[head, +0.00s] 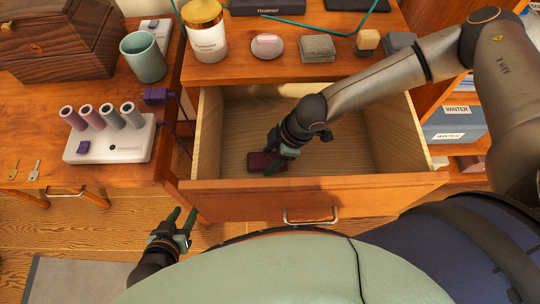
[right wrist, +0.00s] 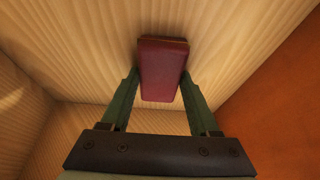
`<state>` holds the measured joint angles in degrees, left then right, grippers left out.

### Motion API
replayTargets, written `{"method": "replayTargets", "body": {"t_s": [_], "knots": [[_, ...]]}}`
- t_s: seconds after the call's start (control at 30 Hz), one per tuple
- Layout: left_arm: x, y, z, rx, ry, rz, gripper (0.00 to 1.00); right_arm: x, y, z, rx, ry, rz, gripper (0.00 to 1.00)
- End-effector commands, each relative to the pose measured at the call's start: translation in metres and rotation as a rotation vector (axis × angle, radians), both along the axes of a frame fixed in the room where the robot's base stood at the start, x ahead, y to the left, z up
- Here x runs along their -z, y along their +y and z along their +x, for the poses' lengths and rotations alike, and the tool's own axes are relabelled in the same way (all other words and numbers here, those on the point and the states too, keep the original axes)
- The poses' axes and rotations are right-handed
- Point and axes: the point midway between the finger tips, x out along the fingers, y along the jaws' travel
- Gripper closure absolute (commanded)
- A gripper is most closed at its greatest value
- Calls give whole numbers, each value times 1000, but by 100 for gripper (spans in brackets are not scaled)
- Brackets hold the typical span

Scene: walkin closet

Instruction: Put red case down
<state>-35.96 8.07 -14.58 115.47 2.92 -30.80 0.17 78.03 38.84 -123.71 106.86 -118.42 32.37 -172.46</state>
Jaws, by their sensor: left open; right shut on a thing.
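The dark red case (head: 262,161) is inside the open drawer (head: 320,192), near its front left part. My right gripper (head: 271,166) reaches down into the drawer and is shut on the case. In the right wrist view the red case (right wrist: 161,70) lies between the two green fingertips (right wrist: 160,88), with the pale wooden drawer floor behind it. I cannot tell whether the case touches the floor. My left gripper (head: 182,216) is open and empty, low in front of the desk, left of the drawer.
The drawer's side walls and orange front panel surround my right gripper; the drawer floor right of the case is clear. Above the drawer, the top holds a candle jar (head: 205,32), a round dish (head: 267,45) and stacked grey squares (head: 318,47). A white curler set (head: 110,142) stands left.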

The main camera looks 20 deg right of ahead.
Motion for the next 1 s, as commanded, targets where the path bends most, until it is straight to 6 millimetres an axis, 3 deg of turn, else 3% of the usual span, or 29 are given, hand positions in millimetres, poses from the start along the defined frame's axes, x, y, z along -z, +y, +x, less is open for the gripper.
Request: {"method": "replayTargets", "body": {"t_s": [0.03, 0.3, 0.67, 1.0], "knots": [[2, 0, 0, 1, 0, 1, 55, 2, 0, 0, 0, 0, 0, 37], [1, 1, -1, 1, 0, 2, 55, 1, 0, 0, 0, 1, -1, 8], [-3, 1, -3, 0, 5, 2, 55, -6, -1, 0, 0, 0, 0, 8], [-18, 2, -1, -3, -6, 1, 55, -63, -23, -5, 0, -3, -2, 8]]}}
